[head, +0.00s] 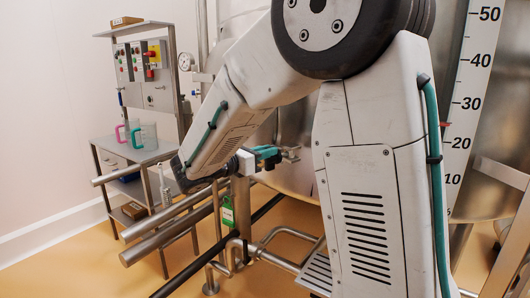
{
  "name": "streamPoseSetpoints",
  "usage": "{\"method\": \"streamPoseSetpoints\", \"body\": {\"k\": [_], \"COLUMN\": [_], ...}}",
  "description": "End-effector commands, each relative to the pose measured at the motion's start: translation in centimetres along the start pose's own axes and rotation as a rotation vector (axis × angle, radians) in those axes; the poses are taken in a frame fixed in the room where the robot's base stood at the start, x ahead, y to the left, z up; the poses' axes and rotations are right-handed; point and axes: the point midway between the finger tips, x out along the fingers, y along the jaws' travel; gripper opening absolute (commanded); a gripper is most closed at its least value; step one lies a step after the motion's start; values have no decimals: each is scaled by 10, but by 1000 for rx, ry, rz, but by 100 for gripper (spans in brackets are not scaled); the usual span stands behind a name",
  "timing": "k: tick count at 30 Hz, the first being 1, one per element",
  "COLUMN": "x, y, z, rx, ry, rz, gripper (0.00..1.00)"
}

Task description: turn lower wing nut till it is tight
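My arm reaches down from the top right, and its wrist is at the middle left. My gripper (272,155), with teal fingers, points right toward the large steel hopper (300,125). A small metal fitting (291,154) on the hopper side is right at the fingertips. It may be the lower wing nut, but it is too small to tell. I cannot tell whether the fingers touch it or how far apart they are. No upper wing nut can be made out, and my arm hides much of the hopper.
Steel pipes (170,235) run below my gripper, with a green tag (227,210) hanging near them. A steel bench (135,155) with pink- and teal-handled jugs and a control panel (145,75) stands at the left. A level scale (468,105) is at the right.

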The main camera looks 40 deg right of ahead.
Motion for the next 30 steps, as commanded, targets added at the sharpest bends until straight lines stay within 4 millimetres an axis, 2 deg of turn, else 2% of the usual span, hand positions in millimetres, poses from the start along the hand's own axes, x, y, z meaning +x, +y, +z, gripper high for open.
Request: {"method": "streamPoseSetpoints", "body": {"k": [14, 20, 30], "x": [0, -1, -1], "y": [-2, -5, -12], "z": [0, 0, -3], "rx": [59, 185, 498], "ry": [0, 1, 1], "rz": [1, 1, 1], "gripper": [0, 0, 0]}}
